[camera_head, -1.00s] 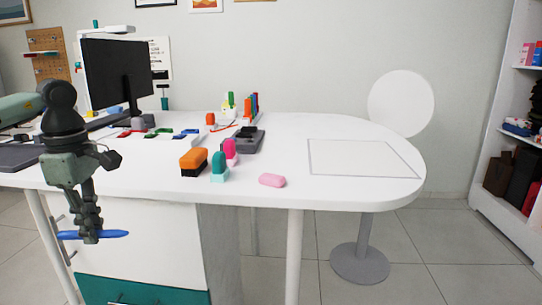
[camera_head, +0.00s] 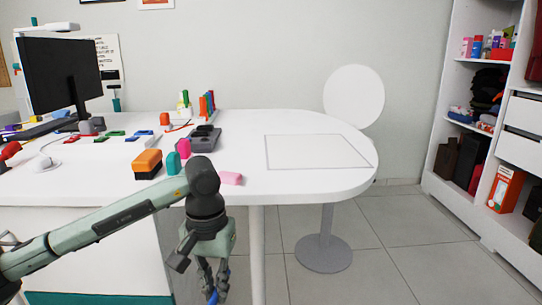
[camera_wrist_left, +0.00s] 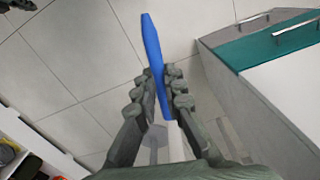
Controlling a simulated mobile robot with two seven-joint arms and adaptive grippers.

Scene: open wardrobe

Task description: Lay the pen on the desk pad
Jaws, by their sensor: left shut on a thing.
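My left gripper (camera_head: 215,283) hangs in front of the white desk, below its top, and points down. It is shut on a blue pen (camera_head: 213,297), of which only a small part shows at the bottom edge of the head view. In the left wrist view the pen (camera_wrist_left: 153,50) sticks out from between the fingers (camera_wrist_left: 163,100), tilted. The desk pad (camera_head: 318,152) is a white rectangle with a thin grey outline on the right part of the desk top, bare, to the right of and beyond my gripper. My right gripper is not in view.
A pink eraser (camera_head: 231,178) lies near the desk's front edge, beside my arm. An orange and black block (camera_head: 148,163), a teal piece (camera_head: 173,162) and a dark organiser (camera_head: 203,138) stand left of the pad. A round white stool (camera_head: 354,95) is behind the desk; shelves (camera_head: 455,110) stand at right.

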